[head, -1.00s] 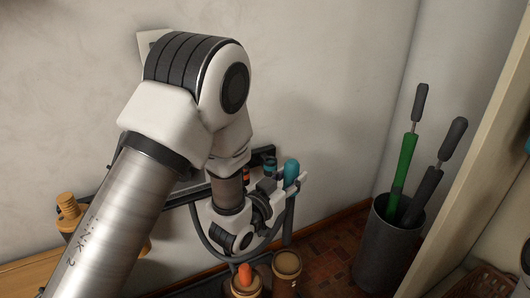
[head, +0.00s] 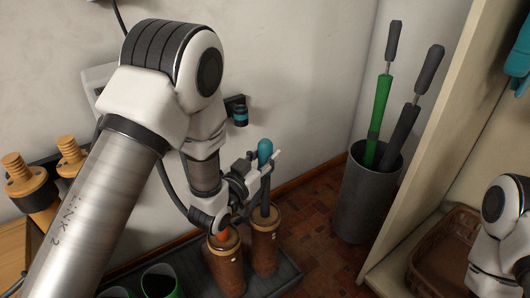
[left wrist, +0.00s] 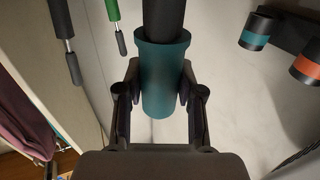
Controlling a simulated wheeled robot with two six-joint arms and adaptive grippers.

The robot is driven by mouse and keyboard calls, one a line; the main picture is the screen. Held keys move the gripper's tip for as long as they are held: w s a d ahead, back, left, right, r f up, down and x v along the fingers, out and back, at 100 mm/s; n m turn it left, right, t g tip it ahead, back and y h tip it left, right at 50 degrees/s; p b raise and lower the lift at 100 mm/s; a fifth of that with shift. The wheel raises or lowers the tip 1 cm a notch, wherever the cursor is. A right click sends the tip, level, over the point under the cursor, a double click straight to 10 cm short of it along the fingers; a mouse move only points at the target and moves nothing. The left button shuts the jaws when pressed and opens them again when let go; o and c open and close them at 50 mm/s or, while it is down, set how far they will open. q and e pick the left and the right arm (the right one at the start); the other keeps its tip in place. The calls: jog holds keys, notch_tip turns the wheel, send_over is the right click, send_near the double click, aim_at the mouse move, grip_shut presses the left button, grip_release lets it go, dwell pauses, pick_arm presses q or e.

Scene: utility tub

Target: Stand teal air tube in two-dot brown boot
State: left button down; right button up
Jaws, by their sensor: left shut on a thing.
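The teal air tube (head: 265,150) has a teal grip and a dark shaft, and it hangs upright. My left gripper (head: 262,170) is shut on its teal part, which also shows between the fingers in the left wrist view (left wrist: 165,75). The shaft reaches down to the mouth of the right-hand brown boot (head: 265,245); I cannot tell how far inside its lower end is. A second brown boot (head: 226,268) stands just left, with something orange in its mouth. The dots on the boots are too small to count. My right gripper is out of view.
Both boots stand in a dark tray (head: 285,274). Green-rimmed containers (head: 160,282) are at its front left. A grey bin (head: 368,195) with green and black pumps stands right, beside a shelf with a brown basket (head: 440,262). A wall holder (head: 238,114) is behind.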

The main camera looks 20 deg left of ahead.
aim_at(263, 177)
pick_arm(q)
notch_tip(263, 177, down, 16)
jog(key=b, duration=1)
jog(key=c, duration=0.7)
grip_release()
jog(key=shift+o, duration=0.2)
jog(key=shift+r, duration=0.1)
notch_tip(263, 177, up, 10)
jog(key=shift+s, duration=0.1)
